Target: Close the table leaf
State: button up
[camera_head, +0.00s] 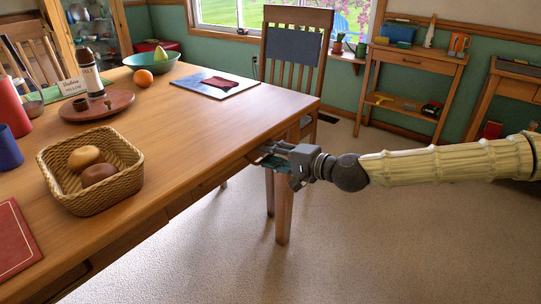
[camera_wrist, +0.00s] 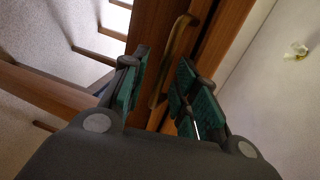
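The wooden table (camera_head: 200,118) fills the left of the head view. No separate leaf can be clearly told apart from its top there. My gripper (camera_head: 262,152) is at the table's right edge, just under the level of the top, near the corner leg. In the wrist view my gripper (camera_wrist: 163,68) is open, with green pads on its fingers. A curved brass handle (camera_wrist: 173,52) on a wooden panel (camera_wrist: 207,55) shows between and beyond the fingers. The fingers are spread to either side of the handle; I cannot tell whether they touch it.
A wicker basket (camera_head: 122,152) with two round items, a brown tray (camera_head: 118,108) with a bottle, a green bowl (camera_head: 170,62) and an orange (camera_head: 143,78) stand on the table. A chair (camera_head: 295,22) stands behind the far end. The carpet (camera_head: 380,240) at right front is clear.

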jog(key=v, duration=1.1)
jog(key=shift+d, duration=0.1)
jog(key=shift+c, duration=0.3)
